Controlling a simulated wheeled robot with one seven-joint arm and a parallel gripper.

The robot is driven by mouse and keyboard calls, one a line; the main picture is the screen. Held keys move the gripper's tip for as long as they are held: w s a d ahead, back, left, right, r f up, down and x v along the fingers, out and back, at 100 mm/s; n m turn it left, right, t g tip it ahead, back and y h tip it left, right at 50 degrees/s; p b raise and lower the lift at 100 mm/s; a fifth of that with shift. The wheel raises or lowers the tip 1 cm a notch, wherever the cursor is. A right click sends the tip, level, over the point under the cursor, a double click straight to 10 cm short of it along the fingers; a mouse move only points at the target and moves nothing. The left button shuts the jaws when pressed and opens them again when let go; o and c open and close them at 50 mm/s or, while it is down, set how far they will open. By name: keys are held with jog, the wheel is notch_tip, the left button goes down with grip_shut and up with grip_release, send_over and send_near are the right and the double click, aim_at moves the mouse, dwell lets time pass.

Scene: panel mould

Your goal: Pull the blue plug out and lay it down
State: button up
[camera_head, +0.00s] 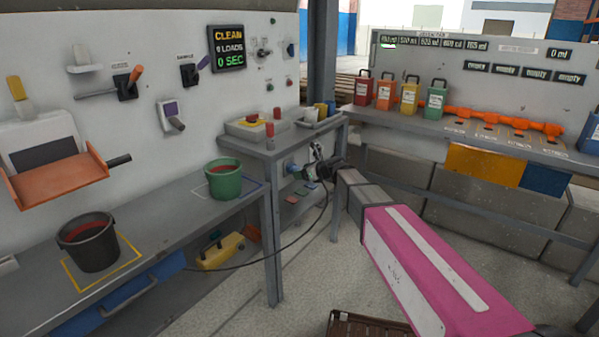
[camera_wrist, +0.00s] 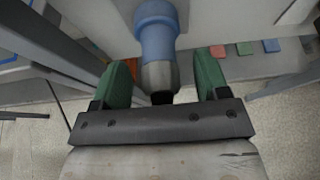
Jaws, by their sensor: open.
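The blue plug (camera_wrist: 157,36) shows in the wrist view, with a grey collar and a dark end pointing toward my gripper. Its far end meets the pale surface at the top edge; the socket itself is not clear. In the head view the plug (camera_head: 291,166) is a small blue shape under the raised bench. My gripper (camera_wrist: 163,60) is open, with one green finger on each side of the plug's grey collar and visible gaps on both sides. In the head view my gripper (camera_head: 316,164) is just right of the plug, partly hidden by its own wrist.
The raised bench's leg (camera_head: 272,235) stands left of my gripper. Small coloured pads (camera_head: 303,195) lie below. A green bucket (camera_head: 223,180) stands on the lower bench.

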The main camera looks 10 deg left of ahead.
jog(key=c, duration=1.2)
jog(key=shift+s+d, duration=0.1)
jog(key=shift+d, duration=0.05)
jog(key=shift+s+d, duration=0.3)
jog(key=shift+d, duration=0.5)
jog(key=shift+s+d, duration=0.35)
jog(key=shift+d, duration=0.4)
jog(key=shift+s+d, duration=0.3)
jog(key=shift+d, duration=0.5)
jog(key=shift+d, duration=0.1)
jog(key=d, duration=0.1)
jog(key=s+d, duration=0.1)
jog(key=d, duration=0.1)
jog(key=shift+s+d, duration=0.25)
